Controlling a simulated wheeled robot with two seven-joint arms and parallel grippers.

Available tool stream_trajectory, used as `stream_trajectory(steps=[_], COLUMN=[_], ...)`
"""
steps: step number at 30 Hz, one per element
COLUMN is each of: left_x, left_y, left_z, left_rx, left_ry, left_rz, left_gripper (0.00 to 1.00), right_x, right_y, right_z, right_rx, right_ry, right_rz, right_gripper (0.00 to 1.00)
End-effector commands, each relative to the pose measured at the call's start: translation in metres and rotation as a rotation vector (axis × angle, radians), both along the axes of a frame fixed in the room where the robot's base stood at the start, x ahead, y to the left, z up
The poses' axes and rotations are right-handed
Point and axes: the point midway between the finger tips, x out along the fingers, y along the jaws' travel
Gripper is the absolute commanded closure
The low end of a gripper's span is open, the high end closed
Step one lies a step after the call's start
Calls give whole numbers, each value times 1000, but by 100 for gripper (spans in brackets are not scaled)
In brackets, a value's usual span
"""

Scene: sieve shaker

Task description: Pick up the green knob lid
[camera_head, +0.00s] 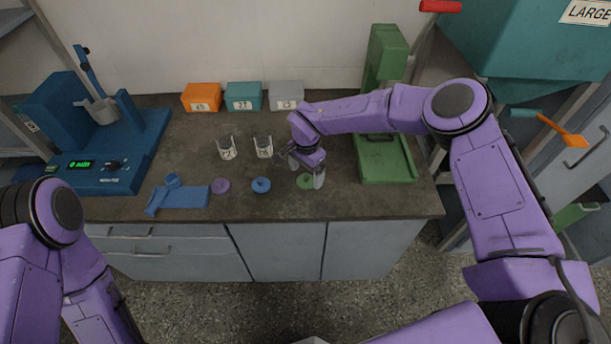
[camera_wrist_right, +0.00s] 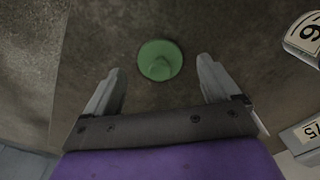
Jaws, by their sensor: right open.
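The green knob lid (camera_head: 305,181) lies on the dark counter, near its front edge and just left of my right gripper's fingers in the head view. In the right wrist view the round green lid (camera_wrist_right: 160,60) shows from above, with its knob at its middle. My right gripper (camera_head: 318,180) is open above the counter. My left gripper is not in view; only my left arm shows.
A blue lid (camera_head: 261,185) and a purple lid (camera_head: 221,186) lie to the left. Two clear numbered cups (camera_head: 264,147) (camera_head: 227,149) stand behind them. A green machine (camera_head: 388,163) stands right, a blue one (camera_head: 110,150) left. Orange, teal and grey boxes (camera_head: 287,95) line the wall.

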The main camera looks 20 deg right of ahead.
Motion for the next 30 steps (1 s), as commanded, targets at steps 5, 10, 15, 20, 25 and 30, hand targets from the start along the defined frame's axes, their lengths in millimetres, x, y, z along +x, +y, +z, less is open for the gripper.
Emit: stream_trajectory(steps=[5, 10, 15, 20, 25, 30], left_x=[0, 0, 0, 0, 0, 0], left_y=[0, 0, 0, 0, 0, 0], left_z=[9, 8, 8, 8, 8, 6], left_rx=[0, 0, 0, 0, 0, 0], left_ry=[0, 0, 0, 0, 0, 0], left_rz=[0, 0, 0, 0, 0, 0], left_gripper=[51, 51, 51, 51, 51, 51], right_x=[1, 1, 1, 1, 1, 2], right_y=[1, 1, 1, 1, 1, 1], right_z=[-18, -20, -20, -20, -20, -14], right_rx=[-1, 0, 0, 0, 0, 0], right_ry=[0, -2, -2, -2, -2, -2], right_rz=[1, 2, 2, 2, 2, 2], right_gripper=[11, 11, 56, 70, 70, 70])
